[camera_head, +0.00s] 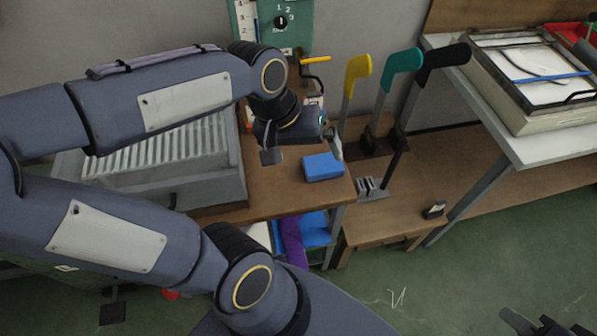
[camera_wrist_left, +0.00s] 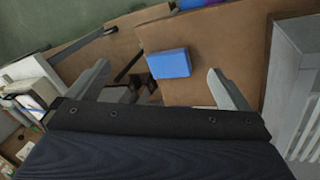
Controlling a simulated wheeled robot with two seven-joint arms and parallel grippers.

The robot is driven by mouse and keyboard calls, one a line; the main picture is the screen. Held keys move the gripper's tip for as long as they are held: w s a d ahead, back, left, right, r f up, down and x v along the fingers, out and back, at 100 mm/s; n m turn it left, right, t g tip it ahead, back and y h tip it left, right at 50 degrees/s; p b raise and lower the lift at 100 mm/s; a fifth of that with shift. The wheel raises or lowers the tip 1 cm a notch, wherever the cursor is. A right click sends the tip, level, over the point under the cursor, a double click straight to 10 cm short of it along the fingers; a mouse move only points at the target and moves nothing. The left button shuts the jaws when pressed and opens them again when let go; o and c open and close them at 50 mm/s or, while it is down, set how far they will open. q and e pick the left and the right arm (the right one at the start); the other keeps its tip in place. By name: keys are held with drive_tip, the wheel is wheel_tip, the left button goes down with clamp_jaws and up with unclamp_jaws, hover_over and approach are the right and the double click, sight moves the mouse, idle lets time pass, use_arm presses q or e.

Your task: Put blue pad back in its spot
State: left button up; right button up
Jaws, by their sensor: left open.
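The blue pad (camera_head: 323,167) is a small block lying flat near the front right corner of the brown wooden table (camera_head: 262,192). My left gripper (camera_head: 302,153) is open and empty above the table, just behind and left of the pad. In the left wrist view the pad (camera_wrist_left: 168,64) shows beyond the two spread fingers (camera_wrist_left: 158,68), framed between them, with no contact visible. Only dark parts of my right gripper (camera_head: 547,324) show at the bottom right, far from the pad and cut off by the picture edge. No marked spot for the pad is clear.
A grey ribbed box (camera_head: 238,188) stands at left. Blue and purple items (camera_head: 292,240) lie under the table. A white table (camera_head: 540,150) holds a tray at right.

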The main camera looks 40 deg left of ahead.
use_arm(q)
drive_tip(key=s+d+m+t+h, duration=0.1)
drive_tip(key=s+d+m+t, duration=0.1)
drive_tip(key=s, duration=0.4)
drive_tip(key=shift+s+d+f+m+t, duration=0.15)
drive_tip(key=shift+d+f+m+t, duration=0.2)
drive_tip(key=shift+m, duration=0.45)
drive_tip(key=shift+r+p, duration=0.75)
drive_tip(key=shift+r, duration=0.1)
